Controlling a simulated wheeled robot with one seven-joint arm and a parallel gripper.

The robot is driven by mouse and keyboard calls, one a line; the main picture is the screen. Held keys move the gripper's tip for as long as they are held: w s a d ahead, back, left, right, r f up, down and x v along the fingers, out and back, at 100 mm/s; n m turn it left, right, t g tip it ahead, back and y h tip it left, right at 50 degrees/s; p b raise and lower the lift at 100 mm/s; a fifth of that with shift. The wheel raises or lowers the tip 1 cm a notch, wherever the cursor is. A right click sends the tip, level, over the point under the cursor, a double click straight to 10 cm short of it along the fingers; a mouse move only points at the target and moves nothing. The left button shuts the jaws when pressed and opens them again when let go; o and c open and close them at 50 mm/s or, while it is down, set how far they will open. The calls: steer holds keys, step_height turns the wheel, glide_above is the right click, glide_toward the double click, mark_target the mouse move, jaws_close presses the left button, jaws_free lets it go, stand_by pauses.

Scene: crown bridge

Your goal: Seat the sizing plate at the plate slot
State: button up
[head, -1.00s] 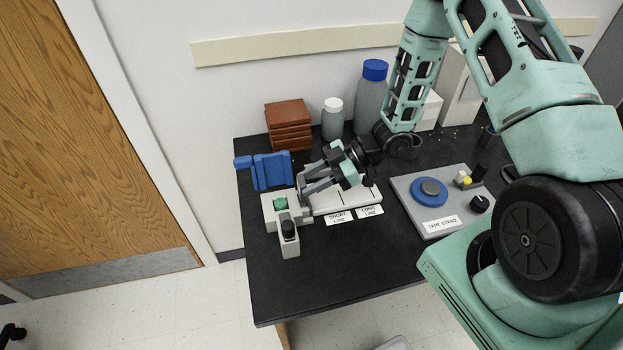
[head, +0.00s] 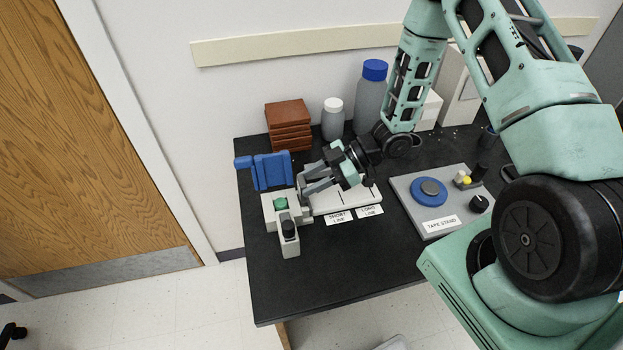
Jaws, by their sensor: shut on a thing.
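My gripper (head: 306,190) is low over the left part of the table, with its fingers pointing left and down. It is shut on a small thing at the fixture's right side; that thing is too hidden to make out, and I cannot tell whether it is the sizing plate. The pale grey fixture (head: 268,213) holds a green piece (head: 280,204), just left of the fingertips. A black knob (head: 288,229) is on its front part. I cannot pick out the plate slot. A white board (head: 328,203) lies beside the fixture, partly under my gripper.
A blue stand (head: 271,171) rises behind the fixture. Brown stacked blocks (head: 288,122), a white-capped bottle (head: 333,121) and a blue-capped bottle (head: 371,98) are at the back. The grey tape stand (head: 412,204) is right. The table's front (head: 330,275) is clear.

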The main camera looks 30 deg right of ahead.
steer(key=shift+f+b, duration=1.45)
steer(key=shift+f, duration=0.65)
steer(key=o, duration=1.1)
steer(key=shift+d, duration=0.1)
steer(key=b+v, duration=0.2)
steer(key=v, duration=1.5)
steer(key=shift+r, duration=0.15)
